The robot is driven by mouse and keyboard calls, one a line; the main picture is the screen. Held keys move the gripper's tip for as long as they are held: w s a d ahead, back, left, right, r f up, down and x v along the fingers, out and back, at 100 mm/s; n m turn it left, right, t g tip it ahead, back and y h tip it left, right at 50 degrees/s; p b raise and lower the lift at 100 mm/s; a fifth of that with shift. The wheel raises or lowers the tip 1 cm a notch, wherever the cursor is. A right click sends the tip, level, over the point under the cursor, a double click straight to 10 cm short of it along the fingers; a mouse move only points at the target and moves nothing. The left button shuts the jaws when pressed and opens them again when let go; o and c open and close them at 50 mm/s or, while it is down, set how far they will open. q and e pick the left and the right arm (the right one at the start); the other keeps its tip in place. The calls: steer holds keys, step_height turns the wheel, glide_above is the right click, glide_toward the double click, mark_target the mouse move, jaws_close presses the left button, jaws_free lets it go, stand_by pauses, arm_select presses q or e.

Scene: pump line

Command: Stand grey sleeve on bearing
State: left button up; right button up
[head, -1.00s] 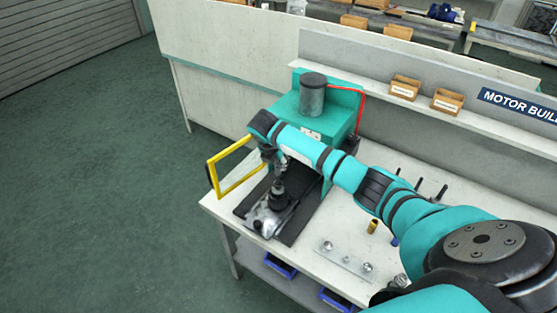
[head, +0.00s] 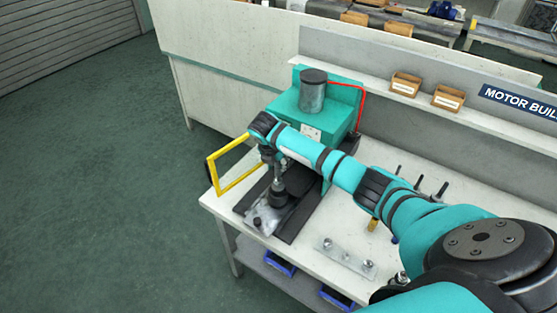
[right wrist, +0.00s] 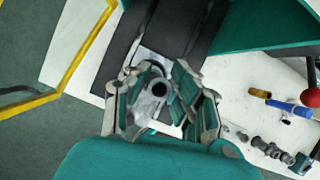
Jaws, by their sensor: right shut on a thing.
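My right gripper (head: 278,190) points down over the metal fixture plate (head: 262,214) beside the teal press (head: 318,118). In the right wrist view, the fingers (right wrist: 160,92) close around a small grey ring-shaped end with a dark hole, which I take as the grey sleeve (right wrist: 158,87). The fixture plate shows below and behind it. A small dark round part (head: 257,221) sits on the plate's near end. I cannot make out the bearing for certain, nor whether the sleeve touches anything below. My left gripper is out of view.
A yellow frame (head: 212,172) stands left of the fixture. A dark mat (head: 296,222) lies under it. A plate with metal knobs (head: 345,258) lies to the right. In the right wrist view, a yellow-and-blue part (right wrist: 280,104) and several metal parts lie on the bench at the right.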

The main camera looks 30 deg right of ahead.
steer(key=shift+f+b, duration=0.5)
steer(key=shift+f, duration=0.85)
steer(key=o, duration=0.9)
steer(key=shift+o, duration=0.6)
steer(key=shift+o, duration=0.8)
steer(key=shift+r, duration=0.15)
step_height(320, 180, up, 2)
steer(key=shift+r+p, duration=0.15)
steer(key=shift+p, duration=1)
steer(key=shift+r, duration=1.75)
